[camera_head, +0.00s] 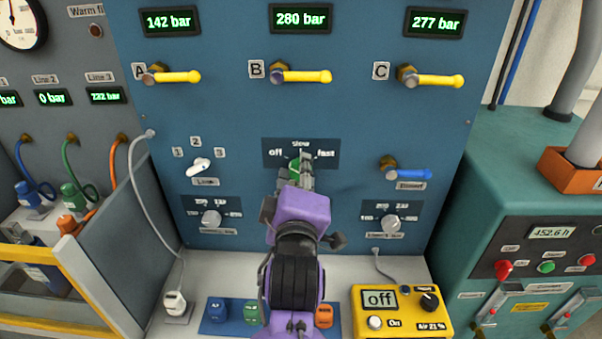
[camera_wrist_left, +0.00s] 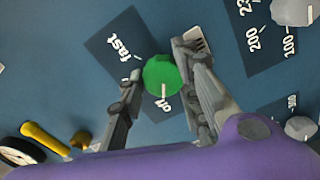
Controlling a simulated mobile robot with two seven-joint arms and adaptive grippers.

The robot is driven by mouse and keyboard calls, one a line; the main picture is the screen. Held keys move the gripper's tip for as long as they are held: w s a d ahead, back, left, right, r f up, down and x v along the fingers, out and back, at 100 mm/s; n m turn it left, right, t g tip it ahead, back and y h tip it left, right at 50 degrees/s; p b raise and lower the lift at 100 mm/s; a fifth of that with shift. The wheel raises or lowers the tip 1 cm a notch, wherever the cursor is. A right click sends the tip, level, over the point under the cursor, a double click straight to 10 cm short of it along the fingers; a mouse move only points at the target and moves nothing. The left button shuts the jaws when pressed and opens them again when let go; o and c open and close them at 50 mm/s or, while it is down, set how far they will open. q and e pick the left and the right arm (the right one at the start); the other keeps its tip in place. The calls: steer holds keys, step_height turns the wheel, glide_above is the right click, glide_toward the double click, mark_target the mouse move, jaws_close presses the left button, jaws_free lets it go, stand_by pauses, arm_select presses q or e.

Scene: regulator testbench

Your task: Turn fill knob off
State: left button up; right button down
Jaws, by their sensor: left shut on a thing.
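The fill knob (camera_head: 295,168) is green and sits on the blue panel below a dark plate marked off, slow and fast. My left gripper (camera_head: 306,170) reaches up to it and covers much of it in the head view. In the left wrist view the green knob (camera_wrist_left: 162,75) sits between the two fingers of my left gripper (camera_wrist_left: 158,72), which is shut on it. A white mark on the knob's rim is beside the word "off" there. The word "fast" shows at the upper left. My right gripper is not in view.
Yellow valve handles (camera_head: 300,76) line the panel above, under green pressure displays. A white selector (camera_head: 199,165) is to the left and a blue handle (camera_head: 408,174) to the right. A yellow meter (camera_head: 403,325) reading off stands on the shelf below.

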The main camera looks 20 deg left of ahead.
arm_select(q)
steer(key=shift+r, duration=0.45)
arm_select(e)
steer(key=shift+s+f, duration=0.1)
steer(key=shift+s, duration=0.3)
arm_select(q)
steer(key=o, duration=1.1)
steer(key=shift+f, duration=0.1)
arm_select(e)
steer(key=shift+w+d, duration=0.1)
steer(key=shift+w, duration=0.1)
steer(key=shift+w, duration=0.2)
